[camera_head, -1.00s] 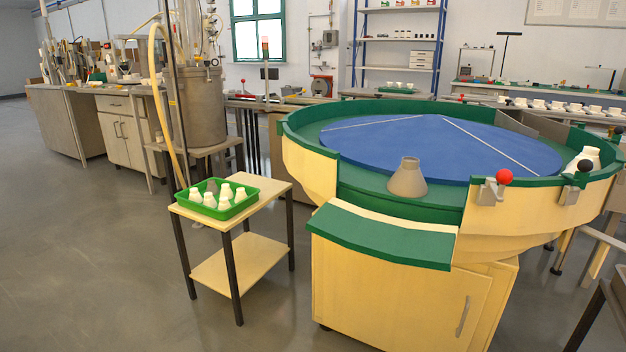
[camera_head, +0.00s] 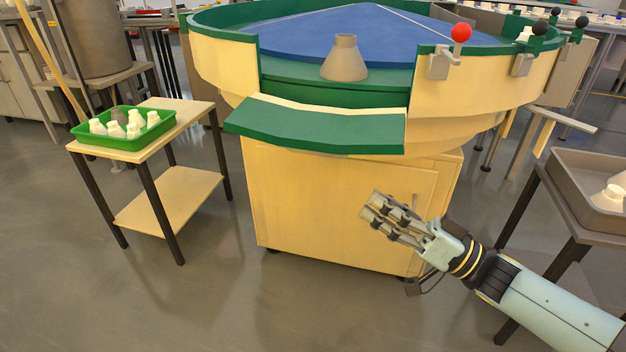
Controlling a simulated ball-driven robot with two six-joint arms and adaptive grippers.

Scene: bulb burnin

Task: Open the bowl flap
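The large round bowl (camera_head: 228,50) has a cream wall, a green rim and a blue disc (camera_head: 300,38) inside. At its front the wall has a gap, with a green-topped panel (camera_head: 320,126) jutting out low in front of it; I cannot tell whether this is the flap. A red-knobbed lever (camera_head: 461,33) stands on a grey bracket at the rim right of the gap. My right gripper (camera_head: 370,208) is in front of the cabinet, below the panel and the lever. Its fingers look apart and empty, touching nothing. My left gripper is not in view.
A grey cone-shaped piece (camera_head: 345,60) stands in the bowl by the gap. Black-knobbed levers (camera_head: 541,28) are further right. A green tray (camera_head: 167,122) of white pieces is on the left side table. A grey tray (camera_head: 566,178) is at right.

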